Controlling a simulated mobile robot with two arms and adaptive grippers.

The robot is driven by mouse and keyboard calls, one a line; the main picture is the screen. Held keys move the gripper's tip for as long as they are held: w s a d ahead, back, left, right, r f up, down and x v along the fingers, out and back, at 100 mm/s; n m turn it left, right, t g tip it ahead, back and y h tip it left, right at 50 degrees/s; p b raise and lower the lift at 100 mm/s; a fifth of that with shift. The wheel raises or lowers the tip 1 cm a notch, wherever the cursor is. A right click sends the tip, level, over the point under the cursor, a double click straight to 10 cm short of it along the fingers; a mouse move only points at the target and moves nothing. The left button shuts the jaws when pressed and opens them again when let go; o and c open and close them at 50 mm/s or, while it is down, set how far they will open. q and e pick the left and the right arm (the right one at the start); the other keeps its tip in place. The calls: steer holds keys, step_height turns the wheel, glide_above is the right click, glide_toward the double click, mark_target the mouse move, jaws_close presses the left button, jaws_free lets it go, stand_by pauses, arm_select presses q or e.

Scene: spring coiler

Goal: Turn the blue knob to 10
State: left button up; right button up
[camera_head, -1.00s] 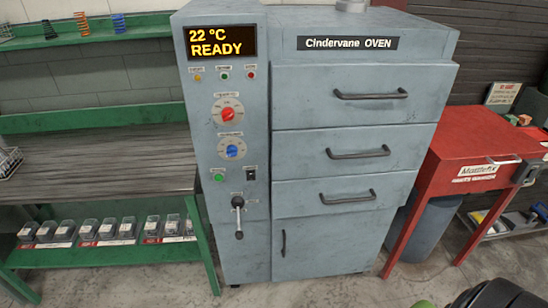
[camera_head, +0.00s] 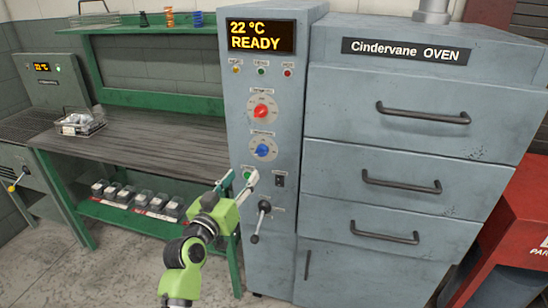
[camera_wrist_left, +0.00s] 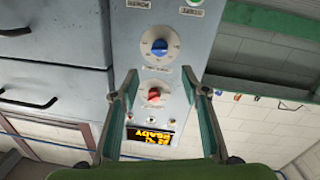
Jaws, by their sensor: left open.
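The blue knob (camera_head: 262,150) is on a round white dial on the oven's control panel, below the red knob (camera_head: 261,111). In the left wrist view, which is upside down, the blue knob (camera_wrist_left: 159,47) shows uncovered above the red knob (camera_wrist_left: 153,94). The dial numbers are too small to read. My left gripper (camera_head: 238,182) is open and empty in front of the panel, below and left of the blue knob and apart from it. Its spread fingers (camera_wrist_left: 156,78) also show in the left wrist view. My right gripper is out of view.
The oven display (camera_head: 261,36) reads 22 °C READY. A black switch (camera_head: 279,181) and a lever (camera_head: 262,219) sit below the blue knob. Oven drawer handles (camera_head: 422,113) stick out at right. A green workbench (camera_head: 150,137) stands at left, a red cabinet (camera_head: 518,235) at right.

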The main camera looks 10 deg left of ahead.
mark_target(259, 154)
arm_select(q)
steer(key=w, duration=0.4)
steer(key=w+d, duration=0.1)
steer(key=w, duration=0.8)
steer(key=shift+d+p, duration=0.15)
steer(key=shift+p, duration=0.25)
steer(key=shift+s, duration=0.1)
steer(key=c, duration=1.1)
